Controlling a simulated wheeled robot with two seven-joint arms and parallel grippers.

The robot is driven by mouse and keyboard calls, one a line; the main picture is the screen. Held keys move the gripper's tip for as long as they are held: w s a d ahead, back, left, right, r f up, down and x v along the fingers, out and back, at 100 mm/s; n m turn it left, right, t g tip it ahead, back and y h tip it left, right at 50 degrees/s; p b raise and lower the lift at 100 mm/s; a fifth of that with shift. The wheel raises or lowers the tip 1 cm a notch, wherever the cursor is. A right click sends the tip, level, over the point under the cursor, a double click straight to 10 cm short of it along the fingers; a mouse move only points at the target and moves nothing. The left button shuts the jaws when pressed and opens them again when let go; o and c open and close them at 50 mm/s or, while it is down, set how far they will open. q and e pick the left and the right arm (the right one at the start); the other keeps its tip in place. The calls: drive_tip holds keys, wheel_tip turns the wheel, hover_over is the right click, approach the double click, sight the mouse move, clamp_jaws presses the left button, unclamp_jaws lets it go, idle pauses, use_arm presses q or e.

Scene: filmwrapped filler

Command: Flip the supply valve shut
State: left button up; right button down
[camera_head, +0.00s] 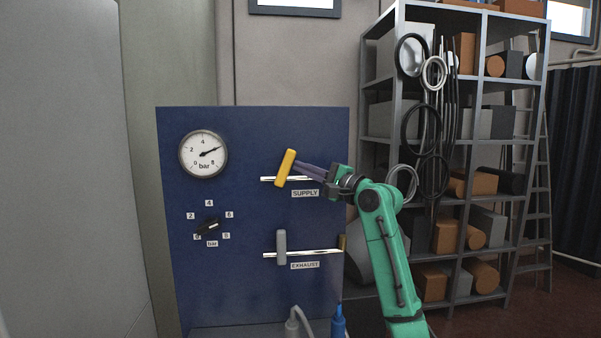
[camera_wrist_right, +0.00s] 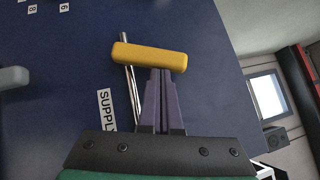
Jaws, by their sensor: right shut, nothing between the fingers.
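The supply valve's yellow handle (camera_head: 286,168) stands nearly upright, tilted a little to the right, across a shiny horizontal pipe (camera_head: 268,180) above the SUPPLY label (camera_head: 305,193). In the right wrist view the yellow handle (camera_wrist_right: 149,57) lies across the tips of my right gripper. My right gripper (camera_head: 300,168) is shut and empty, its purple fingers pointing left with the tips at the handle's right side. The fingers (camera_wrist_right: 160,76) look close to or touching the handle; I cannot tell which. My left gripper is not in view.
The blue panel (camera_head: 240,220) also carries a pressure gauge (camera_head: 203,154), a black knob (camera_head: 207,227) and a grey exhaust handle (camera_head: 281,247) on a lower pipe. A blue hose fitting (camera_head: 338,322) stands below. Shelves (camera_head: 470,130) stand to the right.

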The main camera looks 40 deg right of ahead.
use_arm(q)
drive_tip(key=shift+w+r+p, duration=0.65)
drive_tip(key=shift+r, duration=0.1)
use_arm(e)
drive_tip(key=shift+w+a+r+n+g, duration=0.35)
drive_tip(key=shift+a+r, duration=0.2)
drive_tip(key=shift+r, duration=0.25)
drive_tip(key=shift+w, duration=0.1)
drive_tip(key=shift+a, duration=0.1)
